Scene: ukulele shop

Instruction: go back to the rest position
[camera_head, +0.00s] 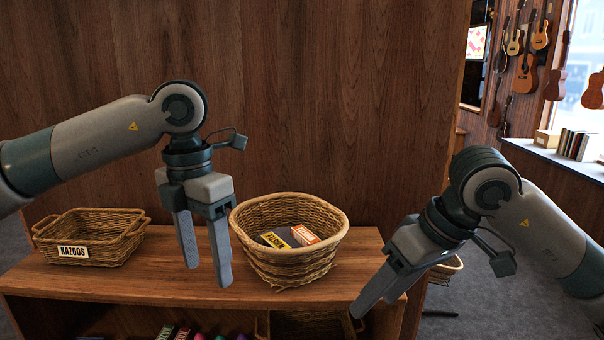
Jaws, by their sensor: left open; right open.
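My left gripper (205,272) is open and empty, its fingers pointing down in front of the shelf, between two wicker baskets. My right gripper (358,310) is open at the shelf's right end, tilted down to the left; one finger largely hides the other. A round wicker basket (290,268) stands on the shelf top just right of my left gripper. A few small boxes lie in it, including a yellow and black one (275,240) and an orange one (304,234). A basket labelled KAZOOS (90,237) stands at the left and looks empty.
The wooden shelf (150,281) has a wood panel (330,100) behind it. Lower down are colourful items (200,337) and another basket (312,324). Ukuleles (525,72) hang at the back right above a counter (545,158).

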